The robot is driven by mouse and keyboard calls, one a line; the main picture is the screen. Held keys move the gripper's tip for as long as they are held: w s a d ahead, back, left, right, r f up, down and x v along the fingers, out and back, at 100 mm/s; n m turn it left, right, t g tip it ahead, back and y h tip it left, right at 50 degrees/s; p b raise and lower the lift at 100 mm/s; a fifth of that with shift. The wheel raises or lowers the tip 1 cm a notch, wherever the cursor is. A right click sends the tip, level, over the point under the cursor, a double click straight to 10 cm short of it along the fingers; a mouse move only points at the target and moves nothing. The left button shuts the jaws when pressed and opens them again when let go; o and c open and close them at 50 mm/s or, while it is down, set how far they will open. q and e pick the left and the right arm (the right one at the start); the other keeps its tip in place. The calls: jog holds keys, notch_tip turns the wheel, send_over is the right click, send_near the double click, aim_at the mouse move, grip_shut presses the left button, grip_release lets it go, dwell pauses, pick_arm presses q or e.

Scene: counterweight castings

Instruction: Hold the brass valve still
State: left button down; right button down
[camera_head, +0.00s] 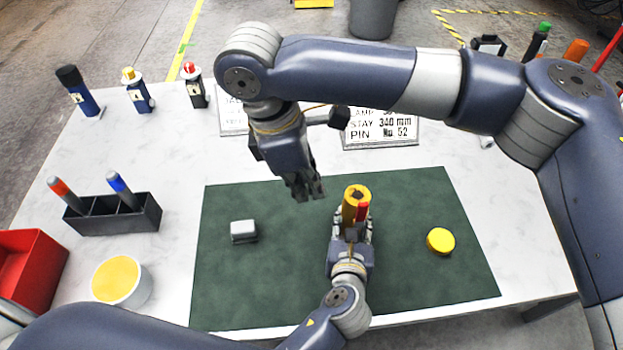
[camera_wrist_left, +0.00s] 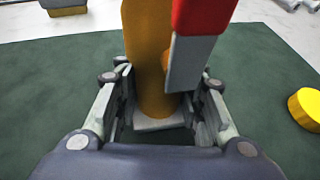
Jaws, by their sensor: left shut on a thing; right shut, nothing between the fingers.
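The brass valve (camera_head: 355,197) stands upright on the green mat (camera_head: 290,285), with a red-tipped grey part on its side. My left gripper (camera_head: 351,228) is shut on it from the front. In the left wrist view the valve (camera_wrist_left: 149,60) rises between the two fingers, its pale square foot low between them. The fingers hide part of its lower body. My right gripper (camera_head: 306,190) is shut and empty, pointing down above the mat, to the left of the valve and apart from it.
A grey block (camera_head: 243,231) lies left on the mat and a yellow disc (camera_head: 440,241) lies right. A black rack (camera_head: 115,217) with two markers, a yellow-topped round tub (camera_head: 122,281) and a red bin (camera_head: 30,268) stand at left. Sign plates (camera_head: 381,132) stand behind.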

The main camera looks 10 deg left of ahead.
aim_at(360, 217)
jog(key=w+d+f, duration=0.1)
jog(key=d+f, duration=0.4)
jog(key=f, duration=0.1)
jog(key=shift+w+d+f, duration=0.2)
jog(key=shift+w, duration=0.05)
